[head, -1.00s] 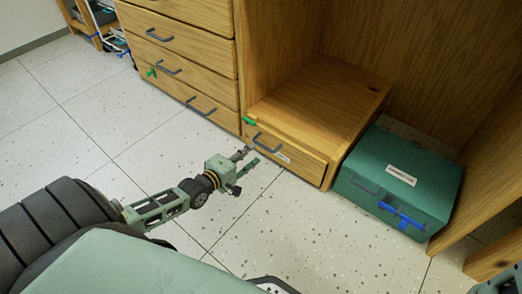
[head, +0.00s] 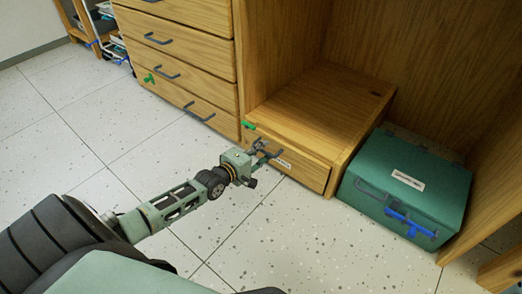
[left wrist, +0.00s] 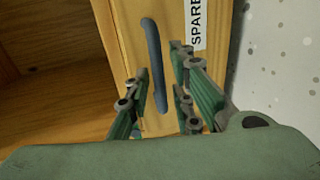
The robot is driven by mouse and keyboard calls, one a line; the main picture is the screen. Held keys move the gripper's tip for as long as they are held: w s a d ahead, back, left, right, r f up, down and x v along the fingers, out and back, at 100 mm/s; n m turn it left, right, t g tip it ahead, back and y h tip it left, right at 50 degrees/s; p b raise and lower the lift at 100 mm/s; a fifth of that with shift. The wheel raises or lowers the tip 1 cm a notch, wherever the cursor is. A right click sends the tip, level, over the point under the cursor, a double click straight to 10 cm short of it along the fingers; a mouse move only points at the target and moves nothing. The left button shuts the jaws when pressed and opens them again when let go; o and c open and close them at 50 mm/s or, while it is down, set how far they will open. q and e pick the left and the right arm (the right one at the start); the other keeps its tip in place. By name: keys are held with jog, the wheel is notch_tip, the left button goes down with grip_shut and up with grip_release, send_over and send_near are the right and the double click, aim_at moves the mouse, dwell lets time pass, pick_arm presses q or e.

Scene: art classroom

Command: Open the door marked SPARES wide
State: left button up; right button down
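The SPARES door (head: 311,176) is the low wooden front of a box-like compartment, and it looks closed. Its white label (left wrist: 196,22) reads "SPARE" with the end hidden in the left wrist view. Its dark blue-grey bar handle (left wrist: 153,50) also shows there. My left gripper (head: 268,150) is at the handle in the head view. In the left wrist view its two green fingers (left wrist: 160,76) are apart, one on each side of the handle's lower part. I cannot tell whether they touch it. My right gripper is not in view.
A green box (head: 405,185) with a blue latch (head: 410,223) stands right of the compartment. A drawer cabinet (head: 185,65) stands to the left. A small green tab (head: 248,125) is at the compartment's upper left corner. The tiled floor (head: 270,235) in front is clear.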

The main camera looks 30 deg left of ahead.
pick_arm(q)
grip_shut()
dwell(0.3)
